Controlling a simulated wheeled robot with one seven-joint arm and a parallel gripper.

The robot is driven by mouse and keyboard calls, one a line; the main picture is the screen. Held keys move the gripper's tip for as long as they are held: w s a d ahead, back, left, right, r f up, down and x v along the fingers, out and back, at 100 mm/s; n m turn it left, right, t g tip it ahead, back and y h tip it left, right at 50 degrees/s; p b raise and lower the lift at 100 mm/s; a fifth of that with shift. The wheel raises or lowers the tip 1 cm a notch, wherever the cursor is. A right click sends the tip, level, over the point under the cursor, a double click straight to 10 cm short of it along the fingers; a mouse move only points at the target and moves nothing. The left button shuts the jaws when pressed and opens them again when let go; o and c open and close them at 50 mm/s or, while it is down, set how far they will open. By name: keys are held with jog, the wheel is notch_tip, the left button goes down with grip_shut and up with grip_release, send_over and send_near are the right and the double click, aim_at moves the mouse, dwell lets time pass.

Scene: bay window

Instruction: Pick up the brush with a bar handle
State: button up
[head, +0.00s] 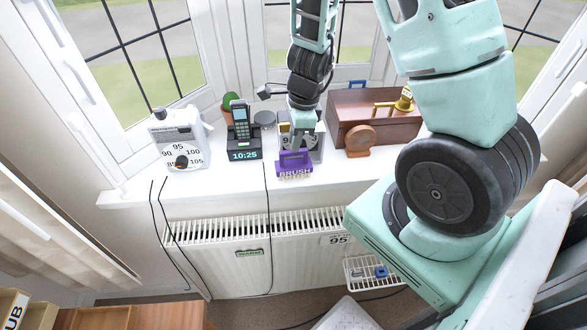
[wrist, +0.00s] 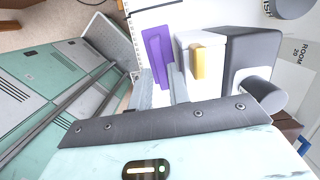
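The purple brush (head: 294,170) stands on the white window sill near its front edge, with the word BRUSH on its front and a bar handle on top. In the wrist view the brush (wrist: 154,38) lies just beyond my fingertips. My gripper (head: 299,146) points down right above the brush, close to its handle. In the wrist view my two grey fingers (wrist: 160,88) stand apart, with a pale gap between them in line with the handle. Whether a finger touches the handle I cannot tell.
A white-and-grey device (head: 317,147) stands close behind the brush. The phone in its dock (head: 242,132) and a dial box (head: 180,140) are to the left. A brown box (head: 372,108) and a round wooden piece (head: 361,142) are to the right. A radiator (head: 240,265) hangs below the sill.

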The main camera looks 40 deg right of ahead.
notch_tip(320, 180, down, 4)
jog(key=shift+r+b, duration=0.1)
jog(key=shift+b, duration=0.5)
jog(key=shift+a, duration=0.1)
grip_shut()
jog(key=shift+r, duration=0.1)
notch_tip(320, 180, up, 18)
jog(key=p, duration=0.6)
jog(key=shift+p, duration=0.4)
